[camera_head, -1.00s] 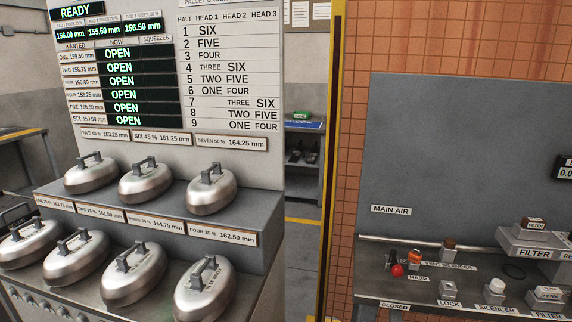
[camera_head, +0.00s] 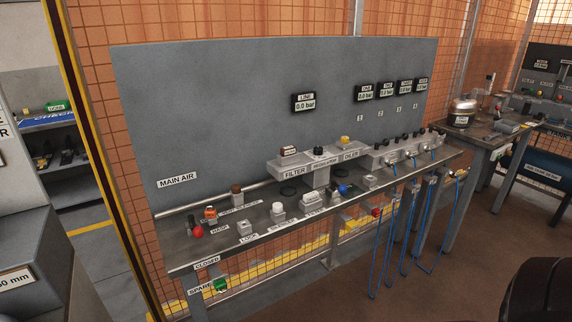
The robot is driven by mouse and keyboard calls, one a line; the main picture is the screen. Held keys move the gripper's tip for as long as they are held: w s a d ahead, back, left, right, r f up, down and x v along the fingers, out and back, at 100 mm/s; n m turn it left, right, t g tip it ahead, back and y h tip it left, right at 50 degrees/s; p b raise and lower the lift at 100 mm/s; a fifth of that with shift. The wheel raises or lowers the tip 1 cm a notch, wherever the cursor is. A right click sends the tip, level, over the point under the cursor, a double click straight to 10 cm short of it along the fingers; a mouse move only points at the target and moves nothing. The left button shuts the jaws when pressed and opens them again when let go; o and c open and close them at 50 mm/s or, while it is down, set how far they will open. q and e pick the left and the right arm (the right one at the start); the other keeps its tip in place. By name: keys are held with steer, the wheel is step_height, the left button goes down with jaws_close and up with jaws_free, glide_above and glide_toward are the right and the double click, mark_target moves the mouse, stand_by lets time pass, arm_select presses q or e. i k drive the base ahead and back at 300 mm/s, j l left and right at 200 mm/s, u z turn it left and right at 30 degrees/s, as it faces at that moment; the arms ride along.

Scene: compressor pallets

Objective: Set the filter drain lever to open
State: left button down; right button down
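The filter unit stands on the grey air bench (camera_head: 205,247), marked by a FILTER label (camera_head: 294,172) on a light grey block. A blue part (camera_head: 342,188) and a red part (camera_head: 376,211) show lower down. I cannot tell which small part is the filter drain lever, or its position. Neither of my grippers shows in the view.
The LINE gauge (camera_head: 304,102) reads 0.0 bar. Blue hoses (camera_head: 390,240) hang at the bench's right end. A yellow-edged post (camera_head: 103,160) stands left. The floor in front is clear.

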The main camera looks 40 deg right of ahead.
mark_target(342, 188)
steer(key=z, duration=1.75)
